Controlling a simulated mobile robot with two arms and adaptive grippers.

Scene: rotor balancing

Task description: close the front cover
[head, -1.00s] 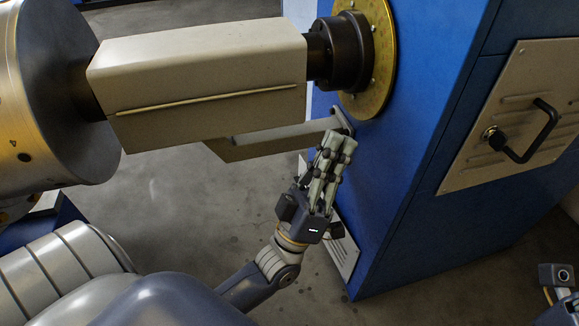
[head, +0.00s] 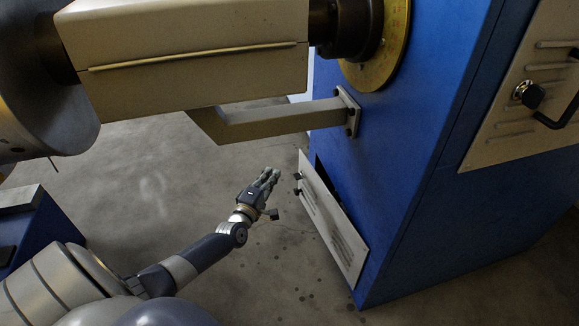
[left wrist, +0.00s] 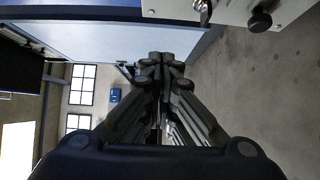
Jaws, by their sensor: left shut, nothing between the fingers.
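A pale vented cover panel (head: 335,222) is low on the blue cabinet (head: 400,130) in the head view. It stands ajar, with a dark gap behind its upper edge, and has two small dark knobs at its left edge. My left gripper (head: 268,178) is shut and empty, to the left of the panel and apart from it. Its closed fingers (left wrist: 160,75) fill the middle of the left wrist view. There, a pale panel with a black knob (left wrist: 262,19) shows at top right. My right gripper is out of view.
A beige beam (head: 265,122) joins the cabinet above my left gripper, below a large beige housing (head: 190,50). A beige plate with a black handle (head: 545,95) is on the cabinet's right face. Concrete floor (head: 170,180) around my left gripper is clear.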

